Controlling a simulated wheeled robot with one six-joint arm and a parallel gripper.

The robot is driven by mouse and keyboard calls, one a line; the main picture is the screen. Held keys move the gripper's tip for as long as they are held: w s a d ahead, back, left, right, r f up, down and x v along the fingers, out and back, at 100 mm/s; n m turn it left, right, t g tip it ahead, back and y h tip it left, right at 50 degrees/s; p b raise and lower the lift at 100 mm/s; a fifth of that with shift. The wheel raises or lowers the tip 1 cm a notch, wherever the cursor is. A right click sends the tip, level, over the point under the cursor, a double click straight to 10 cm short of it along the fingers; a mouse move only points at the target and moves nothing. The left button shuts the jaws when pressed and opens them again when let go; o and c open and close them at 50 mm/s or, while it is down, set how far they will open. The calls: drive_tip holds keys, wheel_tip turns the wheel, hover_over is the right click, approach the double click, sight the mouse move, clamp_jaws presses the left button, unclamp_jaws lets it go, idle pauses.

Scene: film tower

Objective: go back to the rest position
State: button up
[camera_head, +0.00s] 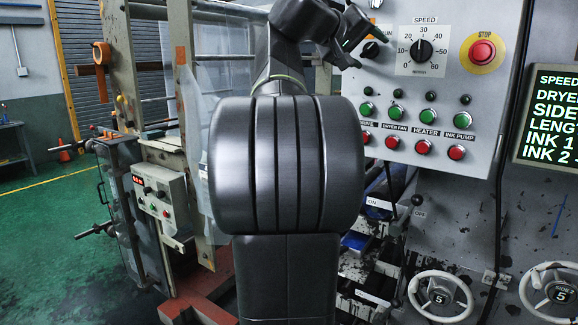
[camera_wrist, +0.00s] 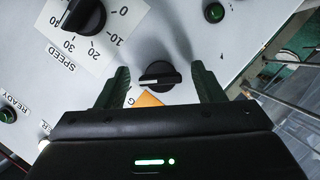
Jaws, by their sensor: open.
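My gripper (camera_wrist: 162,84) is open in the wrist view, its two dark green fingers spread to either side of a small black selector knob (camera_wrist: 160,76). Neither finger touches the knob; I cannot tell how far off the panel the fingertips are. An orange label patch lies just below the knob, partly hidden by the gripper. In the head view my gripper (camera_head: 352,44) is at the upper left edge of the grey control panel (camera_head: 482,110), with my arm raised in the middle of the picture. My arm and gripper hide part of the panel's left side.
The panel carries a black speed dial (camera_head: 421,50), a red stop button (camera_head: 482,52) and rows of green and red buttons. A dark screen (camera_head: 548,115) hangs at the right. Two white handwheels (camera_head: 441,296) are below. Open green floor (camera_head: 45,215) lies at the left.

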drive_tip(key=shift+s+a, duration=0.1)
drive_tip(key=shift+a, duration=0.05)
drive_tip(key=b+v, duration=0.2)
drive_tip(key=v, duration=1.1)
drive_tip(key=p+x, duration=0.2)
drive_tip(key=x, duration=1.1)
drive_tip(key=shift+d, duration=0.3)
drive_tip(key=shift+a+f+n+h, duration=0.15)
drive_tip(key=shift+n+h, duration=0.15)
drive_tip(key=shift+n, duration=0.2)
drive_tip(key=shift+a+n+h+b, duration=0.1)
drive_tip(key=shift+n+h+b, duration=0.45)
drive_tip(key=shift+n, duration=0.55)
drive_tip(key=n+h, duration=0.1)
drive_tip(key=n, duration=0.2)
drive_tip(key=shift+n+h, duration=0.3)
drive_tip(key=shift+h, duration=0.05)
drive_tip(key=n, duration=0.2)
drive_tip(key=n+t+h, duration=0.1)
drive_tip(key=n, duration=0.2)
drive_tip(key=shift+t+b, duration=0.3)
drive_tip(key=n+t, duration=0.1)
drive_tip(key=n, duration=0.1)
drive_tip(key=n+t+p, duration=0.1)
drive_tip(key=n, duration=0.2)
drive_tip(key=shift+h, duration=0.3)
